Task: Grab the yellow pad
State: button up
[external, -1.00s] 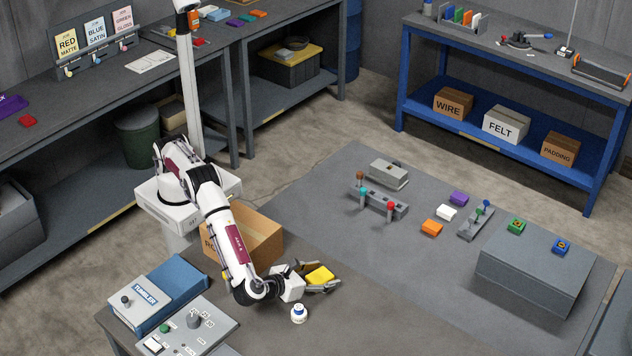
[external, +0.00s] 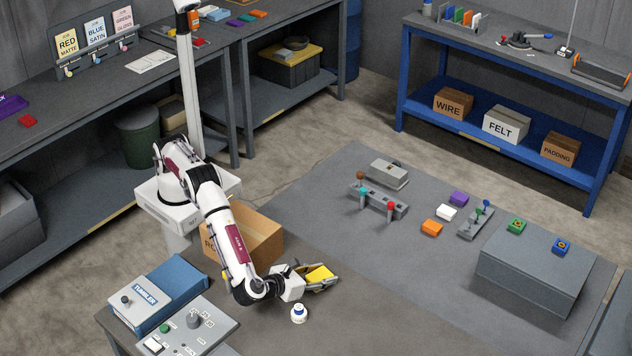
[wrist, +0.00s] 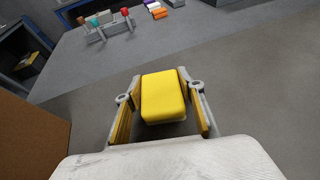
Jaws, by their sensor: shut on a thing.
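The yellow pad (wrist: 162,97) is a rounded block between the two fingers of my gripper (wrist: 161,82) in the wrist view. In the external view the pad (external: 320,274) also shows between the fingers of my gripper (external: 324,277), near the table's edge. My gripper is shut on the pad. Small gaps seem to show beside the pad's near end, and its underside is mostly hidden. I cannot tell its height above the surface.
A control panel (external: 213,333) and a blue case (external: 178,286) lie to the left. The grey mat (external: 340,210) has clear room nearby.

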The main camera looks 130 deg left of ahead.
aim_at(322, 274)
jog(key=shift+r, duration=4.95)
